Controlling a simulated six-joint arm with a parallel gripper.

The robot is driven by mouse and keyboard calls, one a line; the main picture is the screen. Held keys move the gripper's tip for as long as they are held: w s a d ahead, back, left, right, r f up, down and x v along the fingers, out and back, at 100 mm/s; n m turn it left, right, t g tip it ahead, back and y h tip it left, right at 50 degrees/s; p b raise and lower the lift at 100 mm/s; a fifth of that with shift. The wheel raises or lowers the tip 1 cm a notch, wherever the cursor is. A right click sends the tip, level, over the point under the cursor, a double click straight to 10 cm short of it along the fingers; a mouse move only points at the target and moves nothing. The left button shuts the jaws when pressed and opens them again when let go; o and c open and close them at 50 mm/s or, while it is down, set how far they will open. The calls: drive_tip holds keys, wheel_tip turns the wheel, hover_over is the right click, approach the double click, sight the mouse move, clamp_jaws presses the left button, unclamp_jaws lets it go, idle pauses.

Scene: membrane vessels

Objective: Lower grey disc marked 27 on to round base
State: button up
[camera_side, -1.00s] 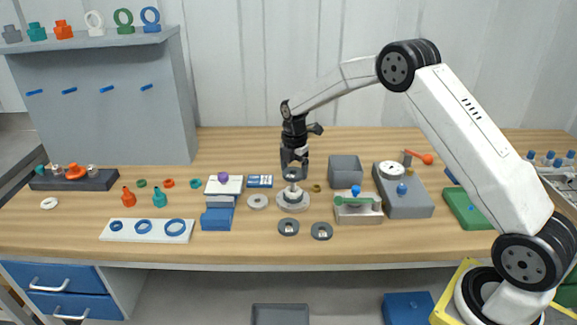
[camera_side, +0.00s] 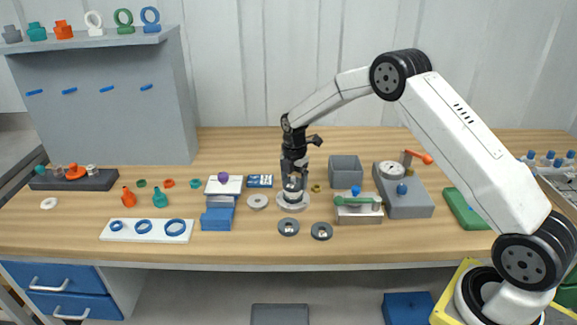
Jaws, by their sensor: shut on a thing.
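The round base (camera_side: 293,204) is a pale grey flanged disc standing on the wooden bench, near the middle. My gripper (camera_side: 294,187) points straight down directly over it, with its fingertips close to the base's upper part. It is shut on a small grey piece, taken as the grey disc, which is mostly hidden between the fingers. The number 27 cannot be read at this size. I cannot tell whether the held piece touches the base.
Two dark grey rings (camera_side: 288,227) lie in front of the base, and a pale ring (camera_side: 257,202) lies to its left. A grey open box (camera_side: 346,169) and a metal block with a green lever (camera_side: 358,210) stand to the right. Blue blocks (camera_side: 217,217) stand further left.

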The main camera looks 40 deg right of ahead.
drive_tip(key=o, duration=1)
drive_tip(key=shift+r, duration=0.1)
drive_tip(key=shift+r, duration=3.85)
